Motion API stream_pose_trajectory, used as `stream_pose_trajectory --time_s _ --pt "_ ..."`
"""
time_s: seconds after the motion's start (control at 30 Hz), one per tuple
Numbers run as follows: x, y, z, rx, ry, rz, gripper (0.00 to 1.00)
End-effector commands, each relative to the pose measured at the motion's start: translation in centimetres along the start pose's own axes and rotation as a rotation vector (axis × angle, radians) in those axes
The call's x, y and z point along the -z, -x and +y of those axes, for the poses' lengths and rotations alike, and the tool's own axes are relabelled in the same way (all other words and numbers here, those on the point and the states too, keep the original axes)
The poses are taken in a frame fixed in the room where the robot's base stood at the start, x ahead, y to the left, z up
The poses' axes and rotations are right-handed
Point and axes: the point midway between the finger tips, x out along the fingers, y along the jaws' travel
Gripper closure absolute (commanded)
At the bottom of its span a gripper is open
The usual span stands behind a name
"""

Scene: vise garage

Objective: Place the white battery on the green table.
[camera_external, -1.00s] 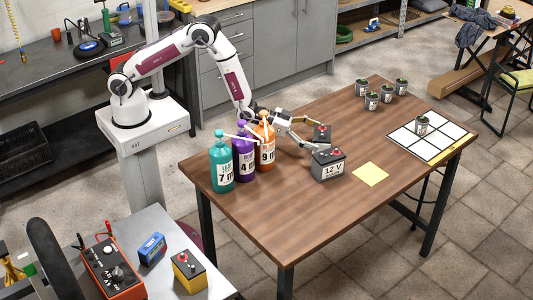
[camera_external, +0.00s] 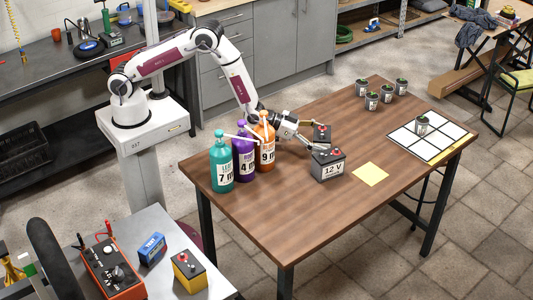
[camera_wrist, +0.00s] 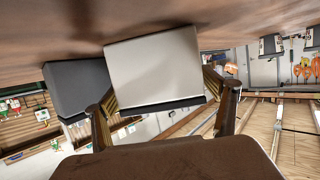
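A pale, whitish box face (camera_wrist: 155,70), which looks like the white battery, fills the middle of the wrist view. My gripper (camera_external: 314,136) reaches in from the left over the brown table. Its fingers flank the pale box on both sides in the wrist view (camera_wrist: 160,95); firm contact is not clear. In the external view the rear battery (camera_external: 322,134) is partly hidden by the fingers. A dark grey battery (camera_external: 328,166) labelled "12 V" stands just in front of it and shows at left in the wrist view (camera_wrist: 77,88). No green table is recognisable.
Teal (camera_external: 221,168), purple (camera_external: 243,158) and orange (camera_external: 265,147) bottles stand close beside my gripper on the brown table (camera_external: 300,215). A yellow square (camera_external: 370,174), a white grid (camera_external: 440,141) and several small pots lie to the right. A grey table (camera_external: 165,220) holds a charger.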

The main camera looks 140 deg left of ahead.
Motion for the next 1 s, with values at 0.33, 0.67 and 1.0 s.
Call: stream_pose_trajectory --time_s 0.33,0.67,1.0 --pt "0.4 0.0 0.0 0.000 0.000 0.009 0.82" --pt "0.8 0.1 0.0 0.000 0.000 0.009 0.82" --pt "3.2 1.0 0.0 0.000 0.000 0.011 0.82"
